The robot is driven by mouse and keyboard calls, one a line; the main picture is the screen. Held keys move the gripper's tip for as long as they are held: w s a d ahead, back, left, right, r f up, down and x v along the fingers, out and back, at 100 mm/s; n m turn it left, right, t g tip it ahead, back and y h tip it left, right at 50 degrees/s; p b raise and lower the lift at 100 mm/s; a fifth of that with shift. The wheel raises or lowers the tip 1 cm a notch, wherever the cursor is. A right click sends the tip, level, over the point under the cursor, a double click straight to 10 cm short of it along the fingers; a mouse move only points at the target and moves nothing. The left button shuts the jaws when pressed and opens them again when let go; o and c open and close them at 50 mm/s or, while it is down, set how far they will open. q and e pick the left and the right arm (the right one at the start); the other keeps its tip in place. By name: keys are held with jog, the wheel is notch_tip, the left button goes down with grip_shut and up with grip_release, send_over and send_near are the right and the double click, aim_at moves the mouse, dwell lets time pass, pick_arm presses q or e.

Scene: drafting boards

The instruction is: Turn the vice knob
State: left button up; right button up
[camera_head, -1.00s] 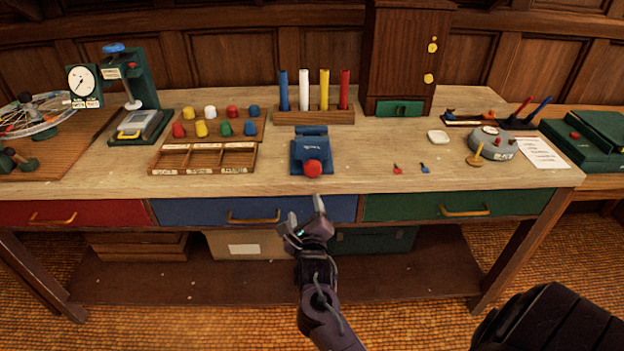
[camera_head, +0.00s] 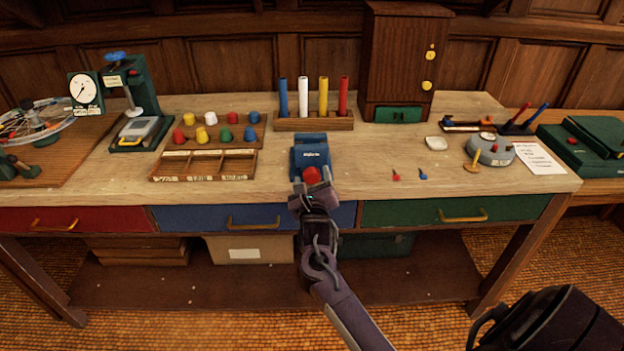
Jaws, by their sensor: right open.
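The blue vice (camera_head: 310,154) stands on the wooden workbench, near the middle of its front edge. Its red knob (camera_head: 311,174) faces me. My right gripper (camera_head: 312,184) is open at the knob, with its fingers at the knob's left and right sides. The gripper hides the lower part of the knob, and I cannot tell whether the fingers touch it. My left gripper is not in view.
Behind the vice is a wooden rack (camera_head: 314,123) with coloured tubes. A compartment tray (camera_head: 203,165) lies to the left. Small red and blue pieces (camera_head: 396,177) lie to the right. The blue drawer (camera_head: 220,217) is below the vice.

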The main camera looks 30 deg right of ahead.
jog(key=c, duration=1)
jog(key=shift+n, duration=0.3)
